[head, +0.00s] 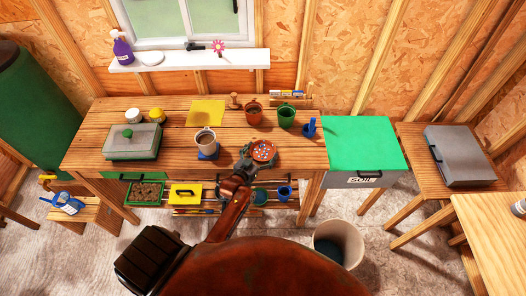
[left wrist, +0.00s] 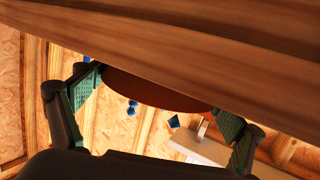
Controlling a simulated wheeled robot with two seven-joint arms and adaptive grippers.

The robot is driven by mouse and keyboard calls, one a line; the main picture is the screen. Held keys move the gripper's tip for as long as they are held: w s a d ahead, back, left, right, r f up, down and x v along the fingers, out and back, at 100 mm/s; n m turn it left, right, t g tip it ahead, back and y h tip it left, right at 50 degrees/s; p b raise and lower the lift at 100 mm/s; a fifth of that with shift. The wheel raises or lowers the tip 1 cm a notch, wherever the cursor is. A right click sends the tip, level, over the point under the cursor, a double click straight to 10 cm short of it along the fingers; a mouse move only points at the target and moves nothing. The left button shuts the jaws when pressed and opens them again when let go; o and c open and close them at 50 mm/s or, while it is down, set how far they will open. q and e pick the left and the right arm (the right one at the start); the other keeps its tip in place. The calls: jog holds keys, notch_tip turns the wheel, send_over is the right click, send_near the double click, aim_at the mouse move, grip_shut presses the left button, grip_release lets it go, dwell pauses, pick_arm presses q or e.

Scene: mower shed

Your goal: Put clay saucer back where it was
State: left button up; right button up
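The clay saucer (head: 264,151), round and reddish brown with small blue and white pieces in it, is at the bench's front edge, right of the middle. My left gripper (head: 252,160) reaches it from the front. In the left wrist view the saucer (left wrist: 155,92) spans the gap between the two finger pads (left wrist: 160,95), which meet its rim on both sides. A wooden edge hides part of it, and I cannot tell whether it rests on the bench. My right gripper is in neither view.
The wooden workbench (head: 110,115) holds a grey-green box (head: 133,142), a mug on a blue base (head: 206,142), a yellow sheet (head: 207,112), a terracotta pot (head: 254,115), a green pot (head: 287,116) and a blue pot (head: 310,128). A green-topped bin (head: 362,142) stands right. A bucket (head: 340,240) is on the floor.

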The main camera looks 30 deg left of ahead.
pick_arm(q)
jog(key=shift+o, duration=1.4)
jog(key=shift+r, duration=0.15)
jog(key=s+r, duration=0.2)
jog(key=s, duration=0.9)
jog(key=shift+s+d+r, duration=0.2)
jog(key=shift+s, duration=0.2)
